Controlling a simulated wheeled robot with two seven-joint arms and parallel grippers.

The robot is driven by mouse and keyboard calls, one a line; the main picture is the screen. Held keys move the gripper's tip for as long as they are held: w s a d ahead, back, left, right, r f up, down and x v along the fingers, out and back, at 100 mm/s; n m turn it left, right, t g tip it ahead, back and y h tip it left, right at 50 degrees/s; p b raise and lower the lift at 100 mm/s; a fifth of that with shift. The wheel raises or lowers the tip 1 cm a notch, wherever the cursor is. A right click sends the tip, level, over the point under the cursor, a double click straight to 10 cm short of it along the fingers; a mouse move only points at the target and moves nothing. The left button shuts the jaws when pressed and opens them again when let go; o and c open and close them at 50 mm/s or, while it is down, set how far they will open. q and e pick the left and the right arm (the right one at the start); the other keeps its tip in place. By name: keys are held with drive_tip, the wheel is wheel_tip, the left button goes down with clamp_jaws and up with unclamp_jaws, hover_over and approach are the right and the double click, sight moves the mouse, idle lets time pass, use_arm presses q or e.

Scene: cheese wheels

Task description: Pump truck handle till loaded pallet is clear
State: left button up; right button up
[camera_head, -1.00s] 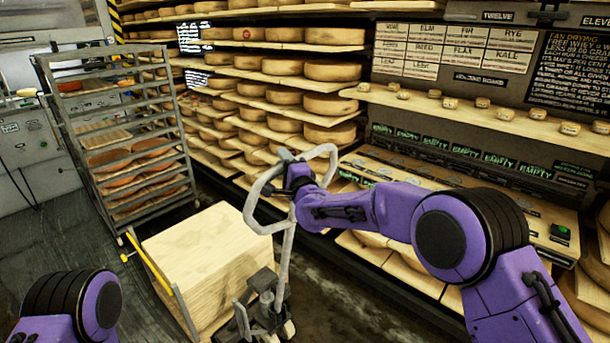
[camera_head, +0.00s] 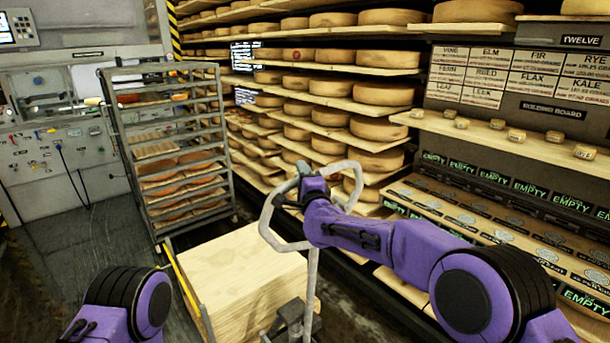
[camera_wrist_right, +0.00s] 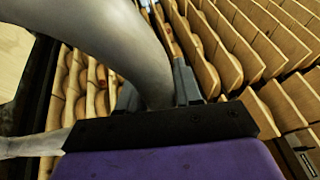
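The pump truck's grey handle (camera_head: 266,218) is a loop on a shaft that rises in front of the load. My right gripper (camera_head: 300,190) is at the loop's upper part. In the right wrist view, the grey handle tube (camera_wrist_right: 150,65) passes between the gripper's fingers (camera_wrist_right: 155,92), which appear shut on it. The load is a pale wooden block or crate (camera_head: 240,265) beside the shaft. The pallet under it and its floor clearance are hidden. The truck's base (camera_head: 292,318) shows only partly at the bottom edge. My left gripper is out of view; only its arm shows.
A grey wheeled rack (camera_head: 228,150) with cheeses stands behind the load. Cheese shelves (camera_head: 335,135) run along the back and right, close to the handle. A yellow-edged bar (camera_head: 180,280) stands left of the load. Dark floor (camera_head: 75,230) is open at left.

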drive_tip(key=shift+o, duration=1.3)
drive_tip(key=shift+a+f, duration=0.25)
drive_tip(key=shift+f, duration=0.55)
drive_tip(key=shift+w+a, duration=0.1)
drive_tip(key=shift+w, duration=0.1)
drive_tip(key=shift+r, duration=0.2)
drive_tip(key=shift+d, duration=0.2)
drive_tip(key=b+v, duration=0.4)
drive_tip(key=v, duration=0.6)
drive_tip(key=shift+s, duration=0.4)
